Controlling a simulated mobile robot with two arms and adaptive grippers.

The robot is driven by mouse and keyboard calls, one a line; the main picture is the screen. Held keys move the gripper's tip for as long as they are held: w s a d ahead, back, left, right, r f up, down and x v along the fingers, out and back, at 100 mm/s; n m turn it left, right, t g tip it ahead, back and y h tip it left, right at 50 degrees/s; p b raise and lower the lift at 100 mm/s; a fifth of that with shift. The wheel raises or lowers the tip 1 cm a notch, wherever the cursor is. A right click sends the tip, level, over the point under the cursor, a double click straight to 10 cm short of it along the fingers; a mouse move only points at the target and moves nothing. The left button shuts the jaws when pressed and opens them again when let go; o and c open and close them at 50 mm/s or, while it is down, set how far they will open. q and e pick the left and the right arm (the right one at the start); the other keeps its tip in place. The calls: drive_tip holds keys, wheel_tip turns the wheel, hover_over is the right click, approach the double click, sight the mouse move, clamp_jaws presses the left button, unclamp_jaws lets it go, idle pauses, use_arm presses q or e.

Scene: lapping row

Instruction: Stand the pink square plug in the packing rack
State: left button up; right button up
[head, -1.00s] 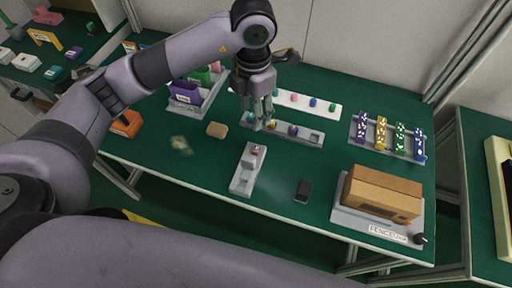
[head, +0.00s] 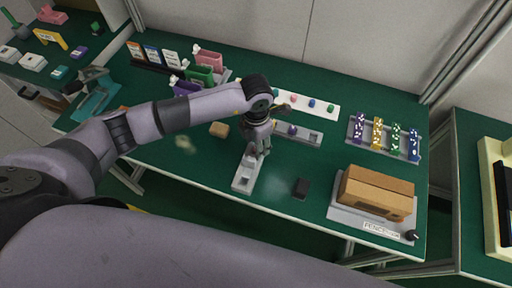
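A small pink plug (head: 251,160) sits at the far end of a narrow grey stand (head: 243,181), partly hidden by my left gripper; its square shape cannot be made out. My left gripper (head: 256,154) points down right over that end of the stand, with its fingers at or close to the plug. Whether they are closed on it cannot be told. A long grey rack (head: 307,136), probably the packing rack, lies just behind and to the right. It holds a purple plug (head: 292,130), and its right end looks empty. My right gripper is not in view.
A white strip (head: 322,107) with several coloured plugs lies behind the rack. A dark block (head: 301,188) and a tan block (head: 219,130) lie near the stand. A brown box (head: 376,193) on a grey base and a rack of patterned pieces (head: 377,132) stand right.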

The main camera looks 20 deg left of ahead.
use_arm(q)
drive_tip(key=shift+f, duration=0.4)
drive_tip(key=c, duration=1)
